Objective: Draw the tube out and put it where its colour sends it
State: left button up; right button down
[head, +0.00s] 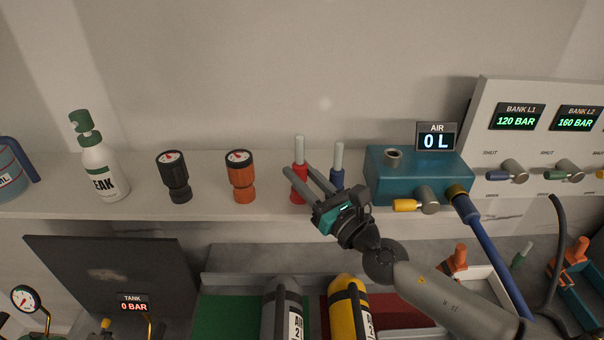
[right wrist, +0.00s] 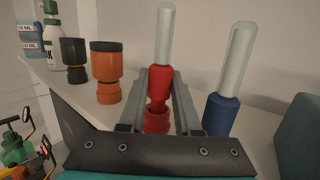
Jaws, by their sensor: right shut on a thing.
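A red piece with a pale rounded tube (head: 299,148) standing up from it is on the white shelf. In the right wrist view, the red piece (right wrist: 160,82) is between my fingers, with a red ring below it; I cannot tell whether they are apart. My right gripper (head: 298,170) is shut on the red piece, which stands about upright. A blue piece (head: 337,179) with a similar pale tube stands just right of it, outside the fingers; it also shows in the right wrist view (right wrist: 221,112). My left gripper is not in view.
A teal box (head: 385,180) reading AIR 0 L stands to the right. Left are an orange gauge piece (head: 240,178), a black one (head: 175,180) and a bottle (head: 97,168). Below, grey (head: 280,310) and yellow (head: 346,310) cylinders lie over green (head: 225,315) and red areas.

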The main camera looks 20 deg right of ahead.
jog(key=shift+f+b, duration=0.7)
jog(key=shift+f, duration=0.1)
jog(key=c, duration=0.5)
grip_release()
jog(key=shift+b+v, duration=3.65)
jog(key=shift+v, duration=3.95)
